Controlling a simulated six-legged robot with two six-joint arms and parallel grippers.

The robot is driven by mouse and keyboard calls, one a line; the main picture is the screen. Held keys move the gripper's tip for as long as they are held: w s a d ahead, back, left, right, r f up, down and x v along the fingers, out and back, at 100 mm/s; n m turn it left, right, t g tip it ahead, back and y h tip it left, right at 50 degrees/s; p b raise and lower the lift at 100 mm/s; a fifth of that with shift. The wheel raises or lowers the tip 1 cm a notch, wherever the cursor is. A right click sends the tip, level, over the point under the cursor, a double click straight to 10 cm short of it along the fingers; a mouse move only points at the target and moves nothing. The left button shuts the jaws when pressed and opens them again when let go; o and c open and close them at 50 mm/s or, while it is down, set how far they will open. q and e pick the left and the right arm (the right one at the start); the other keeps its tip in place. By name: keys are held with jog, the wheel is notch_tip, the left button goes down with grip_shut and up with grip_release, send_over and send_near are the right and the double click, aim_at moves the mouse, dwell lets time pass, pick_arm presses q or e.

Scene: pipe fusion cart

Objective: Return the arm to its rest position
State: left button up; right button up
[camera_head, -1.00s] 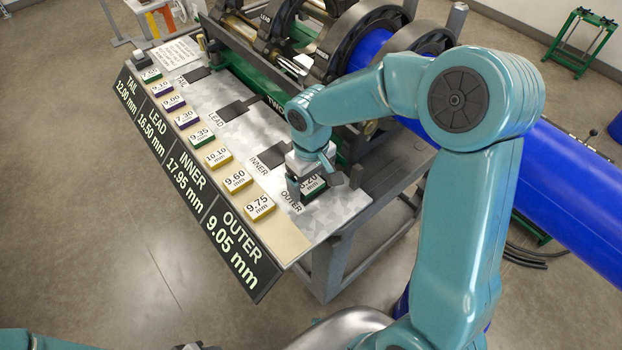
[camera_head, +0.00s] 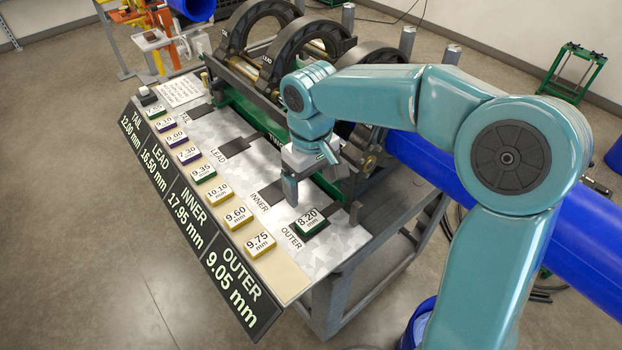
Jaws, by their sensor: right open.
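My right arm reaches in from the right over the cart. My right gripper (camera_head: 308,182) hangs above the metal plate near the INNER label. It is open and holds nothing. The green 8.20 mm block (camera_head: 311,221) lies on the dark pad by the OUTER label, just below and to the right of the gripper, apart from it. My left gripper is out of view.
Several labelled blocks, such as the 9.75 mm block (camera_head: 260,243), lie in a row along the near strip. The sign board (camera_head: 195,220) edges the cart. Black clamp rings (camera_head: 262,50) and a blue pipe (camera_head: 430,165) stand behind. Open floor lies left.

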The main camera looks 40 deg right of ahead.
jog(key=shift+r, duration=0.2)
jog(key=shift+s, duration=0.1)
